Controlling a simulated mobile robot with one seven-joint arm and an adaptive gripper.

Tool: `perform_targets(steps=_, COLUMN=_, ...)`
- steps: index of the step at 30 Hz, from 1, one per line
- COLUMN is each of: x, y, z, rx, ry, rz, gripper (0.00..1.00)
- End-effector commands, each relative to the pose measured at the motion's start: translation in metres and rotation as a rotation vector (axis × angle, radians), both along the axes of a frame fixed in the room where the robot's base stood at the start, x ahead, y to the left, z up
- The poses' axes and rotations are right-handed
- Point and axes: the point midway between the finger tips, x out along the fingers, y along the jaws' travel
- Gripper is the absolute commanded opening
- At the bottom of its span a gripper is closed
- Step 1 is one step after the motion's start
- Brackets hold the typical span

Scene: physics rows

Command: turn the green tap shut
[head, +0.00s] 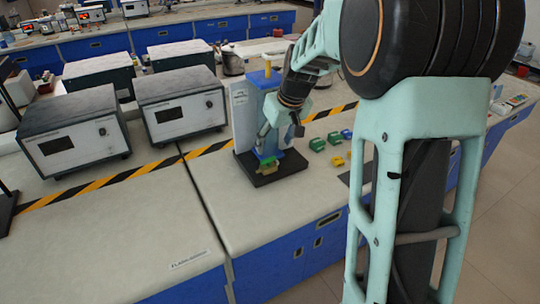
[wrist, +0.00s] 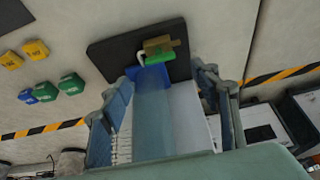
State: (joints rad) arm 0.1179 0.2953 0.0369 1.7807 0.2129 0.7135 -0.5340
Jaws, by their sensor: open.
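The green tap (head: 268,160) is a small green bar on a brass fitting, low on the front of a blue stand with a black base (head: 285,168). In the wrist view the green tap (wrist: 157,57) lies beside the brass fitting (wrist: 160,43), near a blue block (wrist: 148,76). My gripper (head: 269,138) is above the tap, in front of the blue stand. In the wrist view my gripper (wrist: 158,88) is open, its fingers apart on either side of the blue part, with the tap beyond their tips. Nothing is seen held.
Several loose green, yellow and blue pieces (head: 317,144) lie on the bench right of the stand. Black-and-yellow tape (head: 100,186) crosses the bench. The front bench top (head: 245,205) is clear.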

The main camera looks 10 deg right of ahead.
Motion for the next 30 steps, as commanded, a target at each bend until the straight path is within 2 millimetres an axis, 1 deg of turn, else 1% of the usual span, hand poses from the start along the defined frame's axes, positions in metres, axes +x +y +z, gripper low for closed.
perform_targets(steps=1, x=0.003, y=0.002, z=-0.012, rx=0.001, ry=0.005, rz=0.002, gripper=0.56)
perform_targets(steps=6, x=0.015, y=0.005, z=-0.041, rx=0.000, ry=0.003, rz=0.001, gripper=0.56)
perform_targets(steps=9, x=0.021, y=0.007, z=-0.054, rx=0.000, ry=0.002, rz=0.001, gripper=0.56)
perform_targets(steps=12, x=0.025, y=0.008, z=-0.063, rx=0.000, ry=0.000, rz=0.001, gripper=0.56)
perform_targets(steps=16, x=0.027, y=0.009, z=-0.069, rx=0.000, ry=0.000, rz=0.001, gripper=0.56)
perform_targets(steps=24, x=0.028, y=0.009, z=-0.070, rx=-0.001, ry=-0.001, rz=0.001, gripper=0.56)
perform_targets(steps=30, x=0.028, y=0.009, z=-0.070, rx=-0.001, ry=-0.001, rz=0.001, gripper=0.34)
